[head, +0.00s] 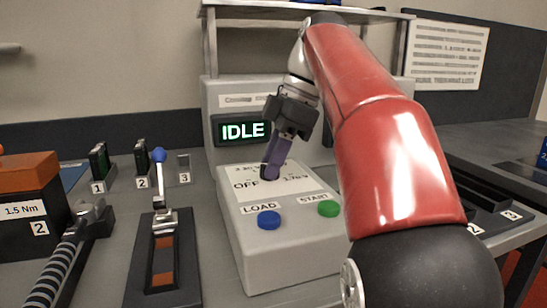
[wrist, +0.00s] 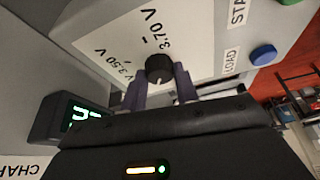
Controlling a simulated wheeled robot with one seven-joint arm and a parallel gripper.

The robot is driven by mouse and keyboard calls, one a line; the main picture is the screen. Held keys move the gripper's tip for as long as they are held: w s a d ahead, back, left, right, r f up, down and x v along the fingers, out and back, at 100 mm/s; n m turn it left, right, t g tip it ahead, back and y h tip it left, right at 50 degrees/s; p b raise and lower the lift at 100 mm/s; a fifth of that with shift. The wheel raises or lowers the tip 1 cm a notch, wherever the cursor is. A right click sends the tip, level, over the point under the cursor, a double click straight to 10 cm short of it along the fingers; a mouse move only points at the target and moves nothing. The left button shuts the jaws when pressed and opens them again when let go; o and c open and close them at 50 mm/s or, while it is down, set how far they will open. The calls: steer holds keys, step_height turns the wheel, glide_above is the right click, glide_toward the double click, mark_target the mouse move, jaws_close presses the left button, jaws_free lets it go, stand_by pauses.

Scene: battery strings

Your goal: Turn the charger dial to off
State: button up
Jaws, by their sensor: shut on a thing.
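The charger (head: 285,262) is a pale grey box with a sloped front panel, a blue LOAD button (head: 269,220) and a green START button (head: 329,208). Its screen (head: 241,130) reads IDLE. The dial (wrist: 159,67) is a small round black knob, with 3.50 V and 3.70 V printed beside it in the wrist view. The OFF label (head: 245,184) shows left of the dial in the head view. My gripper (head: 271,168) reaches down to the panel, its purple fingers shut on the dial, one on each side. The fingers largely hide the dial in the head view; its pointer direction is unclear.
Left of the charger stand a lever with a blue knob (head: 158,156), numbered battery slots (head: 140,160), a ridged-handled tool (head: 55,265) and an orange-topped box (head: 28,200) marked 1.5 Nm. A shelf (head: 240,12) overhangs the charger. My red arm covers the right side.

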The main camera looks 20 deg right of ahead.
stand_by(0.5)
steer(key=o, duration=1)
